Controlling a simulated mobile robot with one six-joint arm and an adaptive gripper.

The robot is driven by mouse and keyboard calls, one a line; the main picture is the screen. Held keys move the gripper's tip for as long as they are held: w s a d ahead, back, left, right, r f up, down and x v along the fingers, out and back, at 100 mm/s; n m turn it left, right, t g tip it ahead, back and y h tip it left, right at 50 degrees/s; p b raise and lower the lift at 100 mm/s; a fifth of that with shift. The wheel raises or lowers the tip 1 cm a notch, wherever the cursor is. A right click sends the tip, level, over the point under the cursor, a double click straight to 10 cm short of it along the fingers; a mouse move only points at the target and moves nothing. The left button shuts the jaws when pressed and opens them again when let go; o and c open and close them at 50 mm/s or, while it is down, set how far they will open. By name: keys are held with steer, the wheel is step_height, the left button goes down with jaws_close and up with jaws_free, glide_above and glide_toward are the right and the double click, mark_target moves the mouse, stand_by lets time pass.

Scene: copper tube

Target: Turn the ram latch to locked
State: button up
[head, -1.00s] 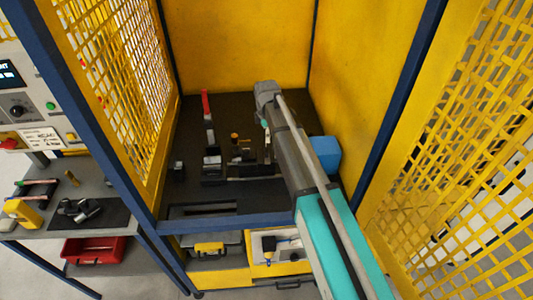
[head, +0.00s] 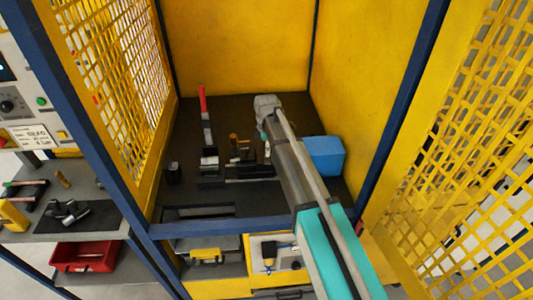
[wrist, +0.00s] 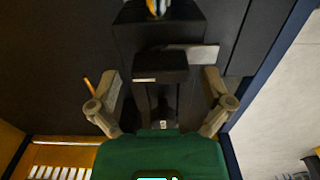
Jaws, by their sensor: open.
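My gripper (wrist: 162,84) is open in the wrist view, its two tan fingers spread on either side of a dark block (wrist: 160,66) with a pale line on its front edge. I see nothing held between the fingers. In the head view my arm's grey wrist (head: 268,106) reaches over the dark bench inside the yellow cage, and the fingers cannot be made out. A red-handled upright lever (head: 203,98) stands left of the wrist, and a small orange-topped part (head: 234,139) stands nearer. I cannot tell for sure which part is the ram latch.
Dark fixture blocks (head: 250,171) sit on the bench (head: 185,135). A blue box (head: 323,157) stands right of my arm. Yellow cage walls (head: 245,45) and a blue post (head: 402,105) bound the space. A side table (head: 70,236) stands outside at left.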

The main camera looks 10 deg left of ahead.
steer(key=shift+f+b, duration=0.35)
steer(key=shift+f, duration=0.2)
steer(key=c, duration=1)
steer(key=shift+c, duration=0.2)
